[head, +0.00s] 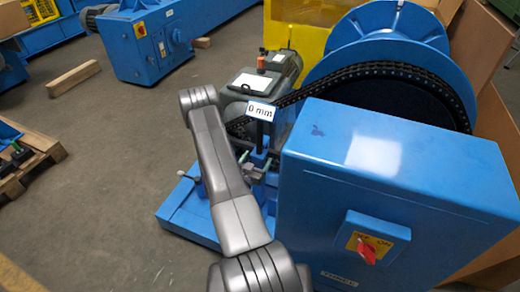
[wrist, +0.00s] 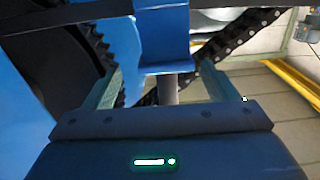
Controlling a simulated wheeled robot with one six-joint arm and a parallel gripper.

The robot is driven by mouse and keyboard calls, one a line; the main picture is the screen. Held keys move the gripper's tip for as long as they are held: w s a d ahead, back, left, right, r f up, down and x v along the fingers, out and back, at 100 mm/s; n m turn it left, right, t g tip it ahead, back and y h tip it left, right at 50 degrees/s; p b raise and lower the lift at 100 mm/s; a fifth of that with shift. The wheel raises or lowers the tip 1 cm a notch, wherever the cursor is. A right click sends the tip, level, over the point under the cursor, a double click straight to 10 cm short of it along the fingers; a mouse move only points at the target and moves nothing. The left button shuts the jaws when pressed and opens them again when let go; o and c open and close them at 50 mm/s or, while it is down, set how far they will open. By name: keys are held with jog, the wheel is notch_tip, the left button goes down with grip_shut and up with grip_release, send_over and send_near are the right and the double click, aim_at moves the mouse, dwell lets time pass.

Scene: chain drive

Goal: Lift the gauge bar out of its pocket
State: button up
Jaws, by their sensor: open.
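In the wrist view my gripper (wrist: 160,72) is open, its two greenish fingers spread wide apart. A blue bracket (wrist: 162,35) and a short grey post (wrist: 168,90) below it show between the fingers. I see nothing held. A dark bar (wrist: 65,15) crosses the top of the wrist view; I cannot tell whether it is the gauge bar. The gauge bar and its pocket cannot be picked out for sure in either view. In the head view my arm stands in front of the chain drive, and I cannot make out my gripper there.
A black chain (head: 375,70) runs around the big blue wheel (head: 405,35); it also shows in the wrist view (wrist: 222,45). A "0 mm" sign (head: 260,111) stands beside my arm. A blue cabinet (head: 400,165) with a red switch blocks the right.

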aim_at(258, 155)
jog(key=shift+a+x, duration=0.15)
jog(key=shift+x, duration=1.15)
jog(key=shift+a+x, duration=0.15)
jog(key=shift+x, duration=1.1)
jog(key=shift+w+f, duration=0.1)
jog(key=shift+w, duration=0.05)
jog(key=shift+c, duration=0.4)
grip_shut()
